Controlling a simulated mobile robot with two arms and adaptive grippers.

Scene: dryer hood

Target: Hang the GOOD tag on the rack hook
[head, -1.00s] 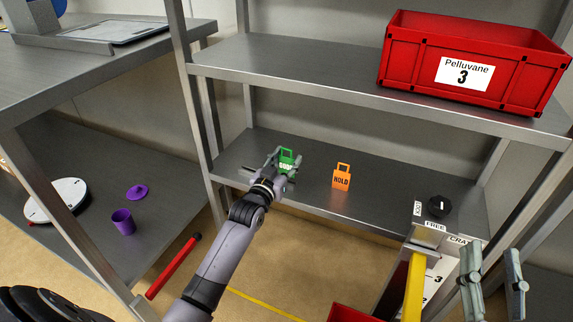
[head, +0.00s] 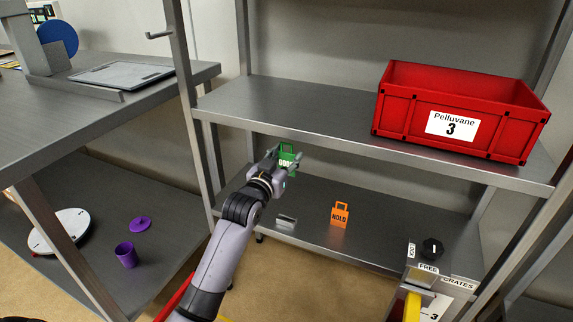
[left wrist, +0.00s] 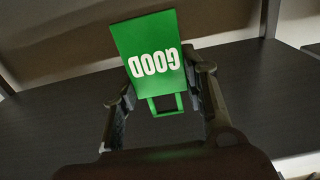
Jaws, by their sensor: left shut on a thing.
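The green GOOD tag (head: 287,157) is held by my left gripper (head: 276,162), raised above the lower shelf of the rack. In the left wrist view, the tag (left wrist: 150,50) lies between the two fingers, its lettering upside down and its handle loop towards the palm. The rack hook (head: 158,35) is a small grey peg on the rack's left front post, up and left of the gripper and well apart from the tag. My right gripper is out of view.
An orange HOLD tag (head: 340,215) stands on the lower shelf (head: 390,225), right of a small empty metal holder (head: 286,220). A red crate (head: 480,110) sits on the upper shelf (head: 290,110), whose front edge is close to the gripper. A side bench (head: 110,105) stands left.

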